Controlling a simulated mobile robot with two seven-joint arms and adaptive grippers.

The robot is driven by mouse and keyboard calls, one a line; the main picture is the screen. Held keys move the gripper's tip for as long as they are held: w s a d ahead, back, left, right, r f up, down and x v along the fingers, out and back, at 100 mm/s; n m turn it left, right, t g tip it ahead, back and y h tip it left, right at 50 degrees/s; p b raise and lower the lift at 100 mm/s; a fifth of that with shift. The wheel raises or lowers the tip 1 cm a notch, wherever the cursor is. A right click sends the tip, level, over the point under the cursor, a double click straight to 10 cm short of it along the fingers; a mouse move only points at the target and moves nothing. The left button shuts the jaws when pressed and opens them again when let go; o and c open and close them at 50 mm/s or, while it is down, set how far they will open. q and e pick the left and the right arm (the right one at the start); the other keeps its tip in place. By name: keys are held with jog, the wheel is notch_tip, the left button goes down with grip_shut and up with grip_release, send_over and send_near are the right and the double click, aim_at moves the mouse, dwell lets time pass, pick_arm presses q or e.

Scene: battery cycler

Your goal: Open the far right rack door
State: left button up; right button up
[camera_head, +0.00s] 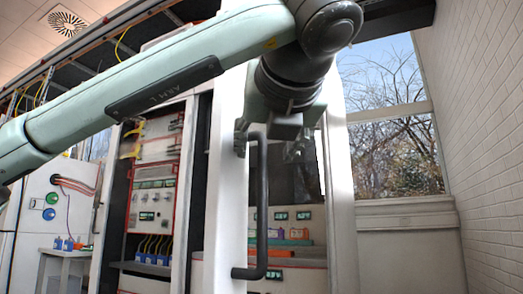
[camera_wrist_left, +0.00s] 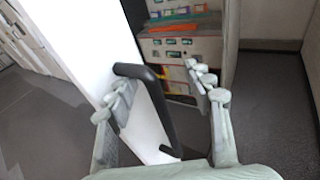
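The far right rack door (camera_head: 228,200) has a white frame strip with a long black vertical bar handle (camera_head: 262,205). I cannot tell whether the door is ajar. My left gripper (camera_head: 268,148) is at the upper end of the handle, with its fingers apart. In the left wrist view the handle (camera_wrist_left: 158,105) lies between the open fingers of the left gripper (camera_wrist_left: 160,92), closer to the left finger. The white door strip (camera_wrist_left: 85,45) is just behind that finger. I cannot tell whether a finger touches the handle. My right gripper is not in view.
Shelves with coloured modules (camera_head: 292,238) show inside the right rack. Another rack (camera_head: 155,190) with red-edged panels stands to the left. A window (camera_head: 393,140) and a white brick wall (camera_head: 490,130) are at the right. Grey floor (camera_wrist_left: 270,110) beside the rack is clear.

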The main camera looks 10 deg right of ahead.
pick_arm(q)
jog(key=shift+a+r, duration=0.1)
jog(key=shift+r, duration=0.5)
jog(key=s+d+b, duration=0.1)
jog(key=s+d, duration=0.5)
jog(key=d, duration=0.1)
jog(key=shift+s+f, duration=0.25)
jog(key=shift+f, duration=0.1)
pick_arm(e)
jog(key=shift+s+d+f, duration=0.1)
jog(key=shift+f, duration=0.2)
pick_arm(q)
jog(key=shift+f, duration=0.1)
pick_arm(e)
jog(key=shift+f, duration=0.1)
pick_arm(q)
jog(key=shift+b, duration=0.4)
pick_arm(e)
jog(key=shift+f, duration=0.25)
pick_arm(q)
jog(key=shift+w, duration=0.1)
